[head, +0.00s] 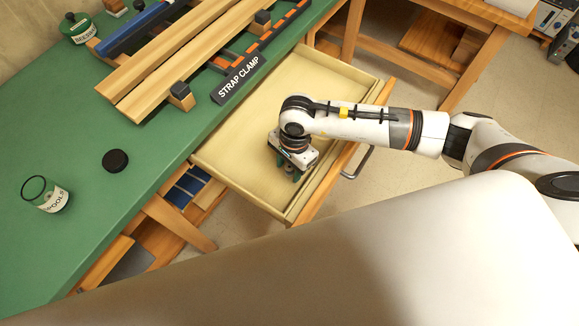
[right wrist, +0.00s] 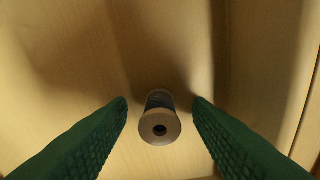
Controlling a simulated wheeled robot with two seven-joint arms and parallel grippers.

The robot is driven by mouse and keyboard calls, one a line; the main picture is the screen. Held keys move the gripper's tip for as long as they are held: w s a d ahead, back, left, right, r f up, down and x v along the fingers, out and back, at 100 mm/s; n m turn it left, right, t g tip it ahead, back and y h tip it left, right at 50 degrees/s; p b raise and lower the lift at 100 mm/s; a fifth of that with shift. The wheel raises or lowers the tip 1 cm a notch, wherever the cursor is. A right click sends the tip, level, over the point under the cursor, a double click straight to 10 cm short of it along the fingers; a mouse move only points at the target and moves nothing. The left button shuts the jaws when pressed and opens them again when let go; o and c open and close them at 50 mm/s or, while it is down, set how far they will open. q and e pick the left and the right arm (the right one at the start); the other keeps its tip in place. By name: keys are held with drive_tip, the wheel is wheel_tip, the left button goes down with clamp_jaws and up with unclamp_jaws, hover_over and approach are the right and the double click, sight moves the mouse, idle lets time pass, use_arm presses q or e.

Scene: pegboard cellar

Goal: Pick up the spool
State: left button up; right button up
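The spool (right wrist: 159,118) lies on the floor of the open drawer in the right wrist view, with pale ends, a dark wound middle and a hole in the end facing me. My right gripper (right wrist: 160,108) is open, its two green fingers standing to either side of the spool with gaps, not touching it. In the head view my right gripper (head: 290,170) reaches down into the drawer (head: 235,130) near its front, and the arm hides the spool there. My left gripper is not in view.
The green bench (head: 90,180) left of the drawer holds a jar labelled SPOOLS (head: 48,196), a black round lid (head: 115,160), and wooden bars with a STRAP CLAMP sign (head: 239,79). The drawer's front panel (head: 325,185) and handle (head: 357,163) stand close to the gripper. The drawer is otherwise bare.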

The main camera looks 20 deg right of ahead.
clamp_jaws()
